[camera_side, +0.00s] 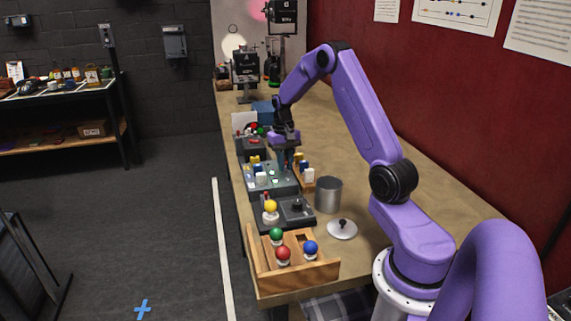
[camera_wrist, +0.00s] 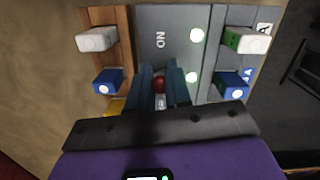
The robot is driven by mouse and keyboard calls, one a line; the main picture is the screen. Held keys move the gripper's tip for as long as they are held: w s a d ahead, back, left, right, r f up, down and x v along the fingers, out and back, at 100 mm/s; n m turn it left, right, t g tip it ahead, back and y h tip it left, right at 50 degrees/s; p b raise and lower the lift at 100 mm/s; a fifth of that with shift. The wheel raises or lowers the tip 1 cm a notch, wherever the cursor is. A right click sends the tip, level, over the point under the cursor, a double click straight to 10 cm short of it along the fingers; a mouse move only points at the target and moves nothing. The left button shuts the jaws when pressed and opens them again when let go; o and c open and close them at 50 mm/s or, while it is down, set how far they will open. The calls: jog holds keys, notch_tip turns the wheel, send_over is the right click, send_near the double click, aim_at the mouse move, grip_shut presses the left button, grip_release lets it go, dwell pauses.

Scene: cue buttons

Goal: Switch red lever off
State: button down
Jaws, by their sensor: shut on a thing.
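The red lever (camera_wrist: 159,85) shows as a round red knob in the wrist view, between my fingers. It stands on a grey panel (camera_wrist: 170,18), below the upside-down or turned lettering "ON" (camera_wrist: 160,40). My gripper (camera_wrist: 160,80) is shut on the red lever, one dark blue-grey finger on each side. Part of the panel nearest my palm is covered by my gripper.
A wooden rack (camera_wrist: 122,22) with white, blue and yellow blocks is close on one side. White and blue blocks (camera_wrist: 236,82) stand on the other side, by two lit lamps (camera_wrist: 195,56). A metal can (camera_side: 328,195), a lid (camera_side: 342,229) and a wooden tray (camera_side: 262,280) are nearer the camera.

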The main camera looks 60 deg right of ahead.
jog(key=shift+w+d+r+g+y, duration=0.1)
jog(key=shift+w+d+g+y, duration=0.2)
jog(key=shift+g+y, duration=0.35)
jog(key=shift+w+d+g+y, duration=0.15)
jog(key=shift+w+g+y, duration=0.1)
jog(key=shift+g+y, duration=0.4)
jog(key=shift+w+d+r+g+y, duration=0.1)
jog(key=shift+w+d+g+y, duration=0.2)
jog(key=shift+g+y, duration=0.35)
jog(key=shift+w+g+y, duration=0.1)
jog(key=shift+g+y, duration=0.15)
jog(key=c, duration=1.1)
grip_release()
jog(key=shift+r, duration=0.15)
